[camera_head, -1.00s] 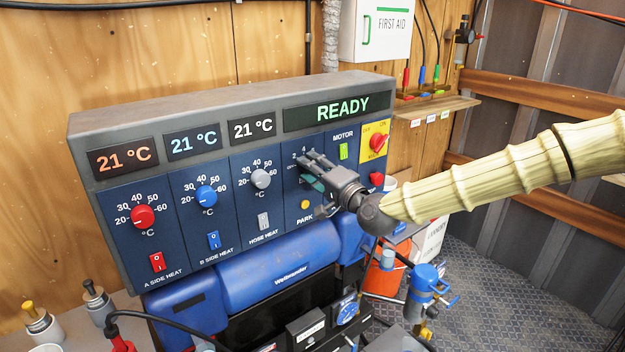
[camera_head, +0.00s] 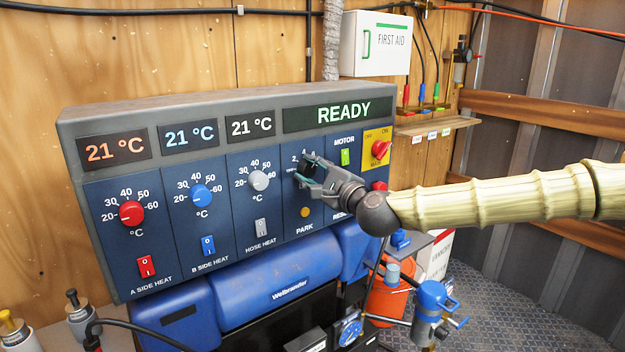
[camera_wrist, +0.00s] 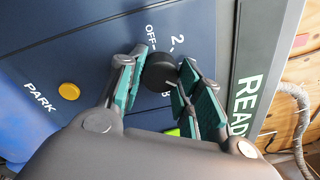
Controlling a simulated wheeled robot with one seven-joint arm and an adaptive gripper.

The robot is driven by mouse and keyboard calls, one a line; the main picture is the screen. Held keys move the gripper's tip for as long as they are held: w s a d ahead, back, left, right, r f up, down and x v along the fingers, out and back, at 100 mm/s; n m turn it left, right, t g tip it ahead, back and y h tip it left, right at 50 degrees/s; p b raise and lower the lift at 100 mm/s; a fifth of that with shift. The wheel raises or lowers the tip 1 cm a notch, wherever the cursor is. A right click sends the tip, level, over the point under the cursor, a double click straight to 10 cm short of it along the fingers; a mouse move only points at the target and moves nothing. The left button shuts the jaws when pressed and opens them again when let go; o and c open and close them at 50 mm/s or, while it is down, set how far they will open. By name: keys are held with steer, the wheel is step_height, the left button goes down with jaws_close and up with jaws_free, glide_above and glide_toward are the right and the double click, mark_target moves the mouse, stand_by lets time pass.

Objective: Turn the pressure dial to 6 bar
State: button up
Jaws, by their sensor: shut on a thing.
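The pressure dial (camera_head: 306,167) is a black round knob on the dark blue control panel, below the READY display. Scale numbers show above it in the head view, partly covered by my gripper. My gripper (camera_head: 304,173) reaches it from the right and is shut on the dial. In the wrist view, the dial (camera_wrist: 159,72) sits between the teal pads of my gripper (camera_wrist: 162,75), with OFF and 2 readable beside it. A white line shows on its face. The fingers hide part of the scale, so I cannot tell the exact setting.
Blue machine housing (camera_head: 280,268) lies under the panel.

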steer(key=shift+m, duration=0.4)
steer(key=o, duration=1)
steer(key=shift+f, duration=0.1)
steer(key=shift+o, duration=0.2)
steer(key=v, duration=1.2)
